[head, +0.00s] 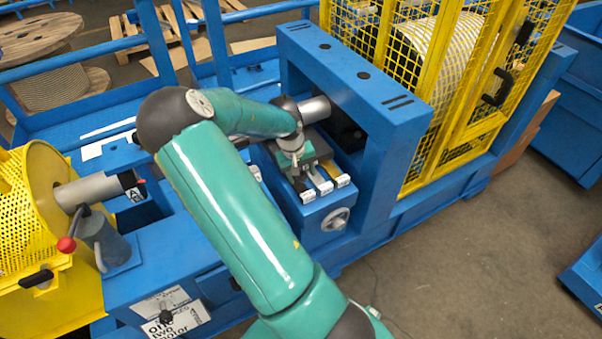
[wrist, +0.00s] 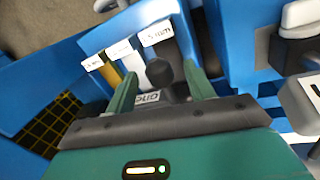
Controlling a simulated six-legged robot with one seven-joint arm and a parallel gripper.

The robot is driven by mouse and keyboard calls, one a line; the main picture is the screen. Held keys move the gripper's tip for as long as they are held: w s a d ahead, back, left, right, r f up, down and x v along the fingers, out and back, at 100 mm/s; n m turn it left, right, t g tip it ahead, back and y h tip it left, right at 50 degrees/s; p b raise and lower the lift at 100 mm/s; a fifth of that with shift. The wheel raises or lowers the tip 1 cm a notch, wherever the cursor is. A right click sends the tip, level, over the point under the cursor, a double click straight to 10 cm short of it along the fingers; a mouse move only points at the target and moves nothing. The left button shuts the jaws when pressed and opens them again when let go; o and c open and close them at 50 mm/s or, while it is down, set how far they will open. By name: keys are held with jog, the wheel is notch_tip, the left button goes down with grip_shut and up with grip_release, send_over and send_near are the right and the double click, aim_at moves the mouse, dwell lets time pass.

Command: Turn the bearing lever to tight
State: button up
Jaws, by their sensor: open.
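A lever with a red ball knob (head: 66,244) stands at the left, beside the grey shaft (head: 90,190) and far from my gripper. I cannot tell from a label whether it is the bearing lever. My gripper (head: 297,163) is over the blue box under the blue frame. In the wrist view my gripper (wrist: 160,90) has its two green fingers spread apart. A dark round knob (wrist: 159,73) shows between the fingers, in front of a grey block with a partly hidden label (wrist: 150,98). I cannot tell whether a finger touches it.
The blue box (head: 312,215) carries several labelled strips (head: 322,184) and a handwheel (head: 336,219). The blue frame (head: 365,80) rises close by my gripper. Yellow mesh guards stand at the right (head: 445,90) and left (head: 35,220).

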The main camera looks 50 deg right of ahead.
jog(key=shift+f, duration=0.15)
grip_shut()
